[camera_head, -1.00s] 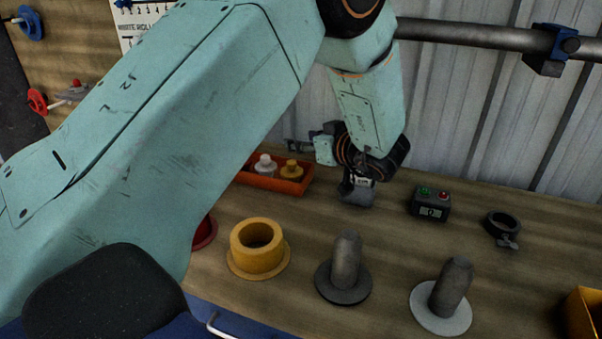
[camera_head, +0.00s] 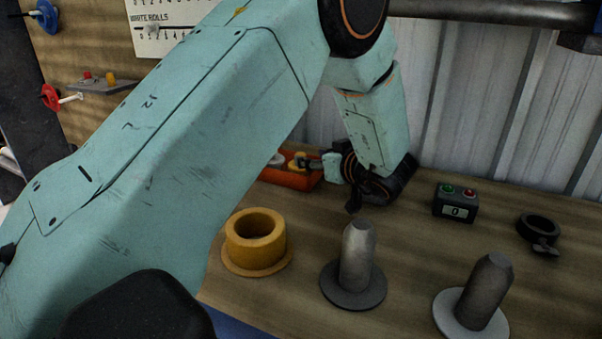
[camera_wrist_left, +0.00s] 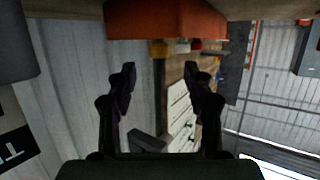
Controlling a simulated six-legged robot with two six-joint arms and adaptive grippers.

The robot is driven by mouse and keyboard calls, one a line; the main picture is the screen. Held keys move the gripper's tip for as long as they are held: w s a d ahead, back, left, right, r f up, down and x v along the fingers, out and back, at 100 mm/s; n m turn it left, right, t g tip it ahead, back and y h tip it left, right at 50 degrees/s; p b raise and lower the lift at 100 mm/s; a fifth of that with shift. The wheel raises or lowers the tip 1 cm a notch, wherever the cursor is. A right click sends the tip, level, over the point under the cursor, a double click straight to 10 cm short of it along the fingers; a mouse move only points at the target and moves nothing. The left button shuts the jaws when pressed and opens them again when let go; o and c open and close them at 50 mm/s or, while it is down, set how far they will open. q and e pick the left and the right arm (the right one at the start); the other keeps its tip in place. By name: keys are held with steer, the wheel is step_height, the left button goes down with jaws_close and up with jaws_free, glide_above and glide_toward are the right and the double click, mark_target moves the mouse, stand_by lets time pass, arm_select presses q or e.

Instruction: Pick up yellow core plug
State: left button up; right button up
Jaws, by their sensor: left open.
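Small plugs stand in an orange-red tray (camera_head: 283,178) at the back of the bench. A yellow plug (camera_head: 300,156) there is partly hidden by my left gripper (camera_head: 312,163), which points left at the tray from its right side. In the left wrist view, which is upside down, the tray (camera_wrist_left: 165,20) is at the top and a yellow plug (camera_wrist_left: 157,48) shows just beyond and between the fingertips. My left gripper (camera_wrist_left: 160,76) is open, with nothing between its fingers. My right gripper is not in view.
A large yellow flanged ring (camera_head: 256,238) stands at the front left. Two grey flanged pegs (camera_head: 355,255) (camera_head: 482,290) are to its right. A counter box (camera_head: 455,203) and a black clamp ring (camera_head: 539,229) are at the back right. A corrugated wall (camera_head: 490,110) is behind.

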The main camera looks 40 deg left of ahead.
mark_target(304, 155)
arm_select(q)
steer(key=b+x, duration=0.2)
steer(key=x, duration=0.3)
steer(key=shift+w+a+f, duration=0.15)
steer(key=shift+a+f, duration=0.05)
steer(key=shift+d+r, duration=0.15)
steer(key=shift+r, duration=0.1)
steer(key=shift+c, duration=0.5)
steer(key=shift+f, duration=0.15)
steer(key=c, duration=0.9)
jaws_close()
